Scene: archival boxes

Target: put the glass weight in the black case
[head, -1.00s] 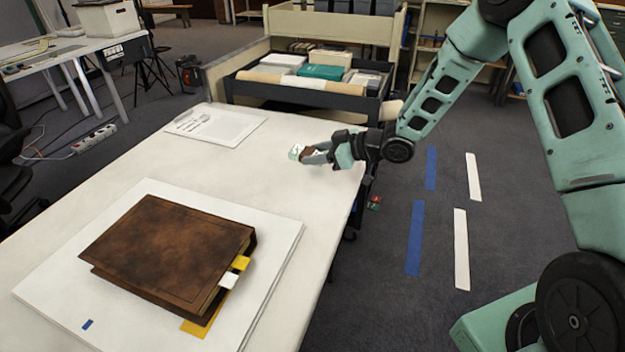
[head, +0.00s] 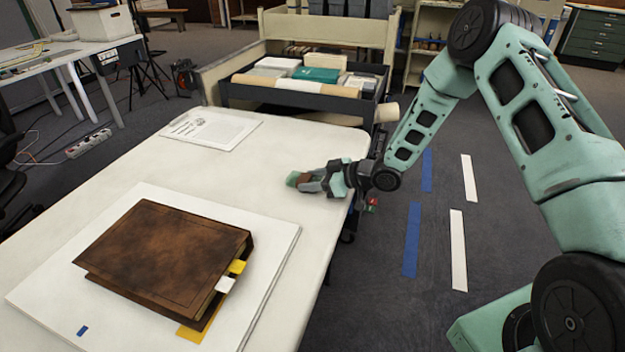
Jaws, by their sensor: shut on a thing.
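My gripper (head: 305,181) reaches over the right edge of the white table, low over the tabletop. It is shut on a small pale green block, which looks like the glass weight (head: 292,179). The fingers hide part of the block, and I cannot tell whether it touches the table. I cannot make out a black case for certain in this view.
A brown leather book (head: 170,255) with yellow and white tabs lies on a white board (head: 45,285) at the table's front. A paper sheet (head: 212,130) lies at the back. Behind stands a dark tray (head: 330,102) of boxes and rolls. The table's middle is clear.

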